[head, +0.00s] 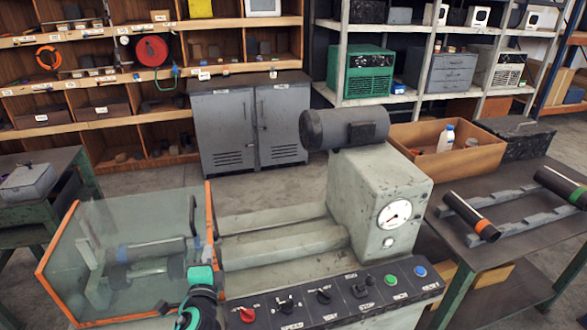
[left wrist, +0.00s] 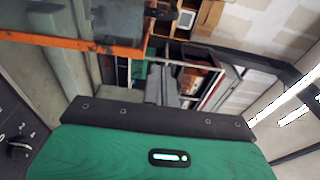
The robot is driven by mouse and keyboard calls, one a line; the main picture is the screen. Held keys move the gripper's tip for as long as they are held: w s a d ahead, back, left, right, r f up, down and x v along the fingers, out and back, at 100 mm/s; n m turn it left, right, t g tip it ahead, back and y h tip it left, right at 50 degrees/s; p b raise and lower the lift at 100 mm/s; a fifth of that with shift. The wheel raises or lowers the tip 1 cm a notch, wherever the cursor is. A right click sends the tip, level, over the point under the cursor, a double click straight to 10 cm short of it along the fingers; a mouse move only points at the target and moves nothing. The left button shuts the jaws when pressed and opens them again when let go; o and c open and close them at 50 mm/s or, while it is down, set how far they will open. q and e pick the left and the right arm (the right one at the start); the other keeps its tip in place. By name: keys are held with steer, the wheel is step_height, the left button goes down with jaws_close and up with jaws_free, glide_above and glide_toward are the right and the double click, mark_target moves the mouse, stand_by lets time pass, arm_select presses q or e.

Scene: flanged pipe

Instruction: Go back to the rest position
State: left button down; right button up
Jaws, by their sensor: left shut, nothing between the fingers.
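My left gripper (head: 204,266), teal and black, is near the bottom middle of the head view, at the right edge of the clear guard (head: 130,222) with the orange frame. It is shut and empty. Whether it touches the guard cannot be told. In the left wrist view a green housing with a black strip fills the lower part, and the fingertips do not show. The orange guard edge (left wrist: 75,43) crosses the upper left there. Behind the guard is a grey flanged pipe part (head: 150,253). My right gripper is not in view.
The pale green machine (head: 375,195) with a gauge and a knob panel (head: 335,292) stands right of my gripper. A side table (head: 535,250) holds dark pipes (head: 470,215) on rails. A green workbench (head: 60,190) is at the left. Shelves and grey cabinets (head: 250,125) stand behind open floor.

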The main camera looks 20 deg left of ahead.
arm_select(q)
steer(key=s+d+f+n+g+h, duration=0.3)
steer(key=s+d+f+n+g, duration=0.15)
steer(key=s, duration=0.35)
steer(key=s+d+f+n+g+h, duration=0.2)
steer(key=s+d+f+n+g, duration=0.15)
steer(key=s+d, duration=0.35)
steer(key=s+d+f+n+g+h, duration=0.3)
steer(key=s+d+f+g, duration=0.15)
steer(key=s, duration=0.45)
step_height(320, 180, down, 31)
steer(key=g, duration=0.2)
steer(key=s+a+f, duration=0.2)
steer(key=s+f, duration=0.8)
steer(key=s+a+f, duration=0.2)
steer(key=s+f, duration=0.7)
steer(key=f, duration=0.1)
steer(key=shift+s+m+g, duration=0.3)
steer(key=shift+s+g, duration=0.05)
